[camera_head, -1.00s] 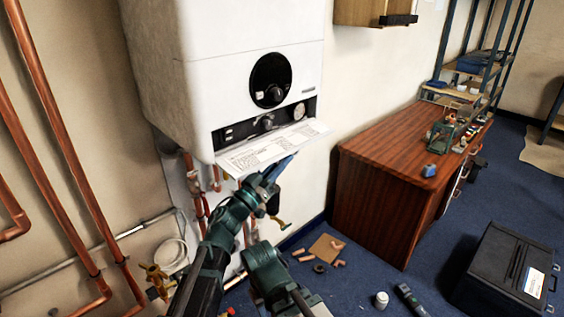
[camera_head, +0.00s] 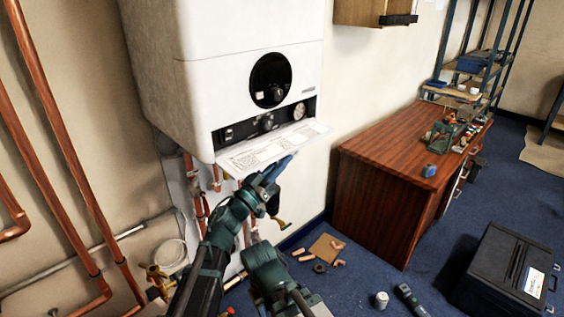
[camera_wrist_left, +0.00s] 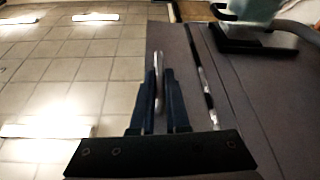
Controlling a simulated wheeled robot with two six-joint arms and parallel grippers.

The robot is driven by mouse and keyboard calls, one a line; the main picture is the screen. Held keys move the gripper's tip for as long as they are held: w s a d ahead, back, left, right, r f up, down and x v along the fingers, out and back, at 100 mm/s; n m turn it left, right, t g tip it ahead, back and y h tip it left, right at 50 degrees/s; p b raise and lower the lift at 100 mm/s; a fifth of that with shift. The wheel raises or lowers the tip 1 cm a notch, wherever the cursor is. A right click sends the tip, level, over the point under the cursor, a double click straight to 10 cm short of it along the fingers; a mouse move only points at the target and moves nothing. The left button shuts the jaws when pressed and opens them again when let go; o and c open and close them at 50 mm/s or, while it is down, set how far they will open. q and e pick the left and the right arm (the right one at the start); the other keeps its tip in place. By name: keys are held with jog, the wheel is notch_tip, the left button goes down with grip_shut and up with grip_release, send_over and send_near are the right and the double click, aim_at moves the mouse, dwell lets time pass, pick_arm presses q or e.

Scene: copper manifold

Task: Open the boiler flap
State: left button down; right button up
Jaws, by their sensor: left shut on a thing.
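The white boiler (camera_head: 225,85) hangs on the wall in the head view. Its flap (camera_head: 262,150), a white panel with printed text, is folded down and sticks out below the black control strip (camera_head: 240,131). My left gripper (camera_head: 284,166) is at the flap's front edge, reaching up from below. In the left wrist view the fingers (camera_wrist_left: 159,100) are shut on a thin pale edge (camera_wrist_left: 158,75), which appears to be the flap's rim. The exact contact is hidden in the head view.
Copper pipes (camera_head: 62,150) run along the left wall, and more drop below the boiler. A wooden cabinet (camera_head: 370,190) stands to the right. Loose fittings (camera_head: 320,268), a white can (camera_head: 381,299) and a black case (camera_head: 505,275) are on the blue floor.

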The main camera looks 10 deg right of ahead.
pick_arm(q)
jog(key=shift+r, duration=0.1)
dwell(0.3)
jog(key=shift+s+r+n+t+p, duration=0.2)
jog(key=shift+r+n+t+p, duration=0.15)
jog(key=shift+n+p, duration=0.25)
jog(key=shift+s+d+r+n+t+y+p, duration=0.15)
jog(key=shift+r+n+y+p, duration=0.1)
jog(key=shift+n, duration=0.25)
jog(key=shift+w+r+n+t+y+p, duration=0.15)
jog(key=shift+n+y, duration=0.1)
jog(key=shift+n, duration=0.25)
jog(key=shift+f, duration=0.15)
jog(key=c, duration=0.9)
grip_release()
jog(key=shift+b+v, duration=2.25)
jog(key=shift+v, duration=3.8)
